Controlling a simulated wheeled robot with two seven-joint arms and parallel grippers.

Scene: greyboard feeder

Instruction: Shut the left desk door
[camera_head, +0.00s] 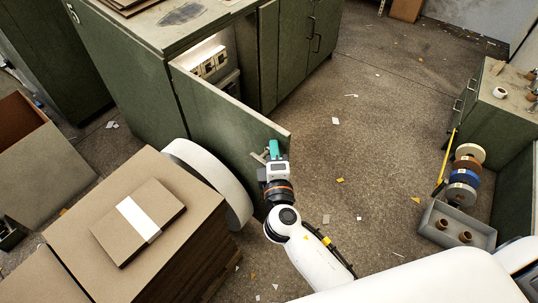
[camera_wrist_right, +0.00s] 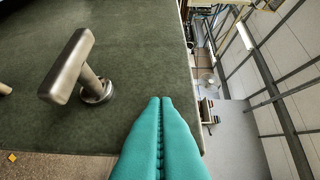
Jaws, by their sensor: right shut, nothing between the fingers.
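The left desk door (camera_head: 225,128) is a green panel that stands swung open from the green desk (camera_head: 140,55), with the lit inside of the desk showing behind it. My right gripper (camera_head: 273,147) is shut and empty beside the free edge of the door, on the side with the handle. In the right wrist view the door (camera_wrist_right: 120,100) fills the left, with a metal handle (camera_wrist_right: 72,68) left of my teal fingertips (camera_wrist_right: 160,100). The fingertips are close to the door's edge; whether they touch it I cannot tell. My left gripper is not in view.
A stack of brown board (camera_head: 125,270) with a banded pack (camera_head: 138,220) stands at the lower left, close to my arm. Electrical boxes (camera_head: 208,62) sit inside the desk. A grey tray (camera_head: 455,228) and coloured rolls (camera_head: 462,178) are at the right. The middle floor is mostly clear.

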